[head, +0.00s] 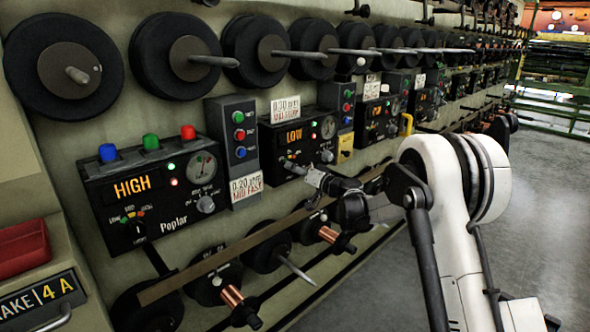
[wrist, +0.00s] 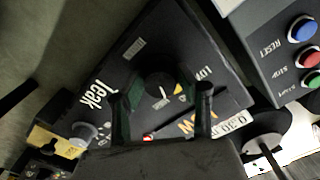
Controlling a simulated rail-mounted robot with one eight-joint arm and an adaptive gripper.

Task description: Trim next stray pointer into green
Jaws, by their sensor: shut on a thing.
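The Teak box (wrist: 135,70) fills the middle of the wrist view, tilted. My gripper (wrist: 162,98) is shut on its black selector knob (wrist: 160,82), with a finger on each side. In the head view my gripper (head: 312,177) is at the lower left of that box, whose display (head: 293,137) reads LOW. Its gauge (head: 328,127) is too small to read there. A grey knob (wrist: 85,133) stands apart from my fingers. The Poplar box (head: 150,195) at left shows HIGH, with a gauge (head: 203,163) having a green band; its exact pointer position is unclear.
A button box (head: 238,140) with green, red and blue buttons stands between the two control boxes. Spools on spindles (head: 200,60) stick out above. A long rail (head: 240,245) and copper spools (head: 232,296) lie below. Open floor (head: 390,280) is at right.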

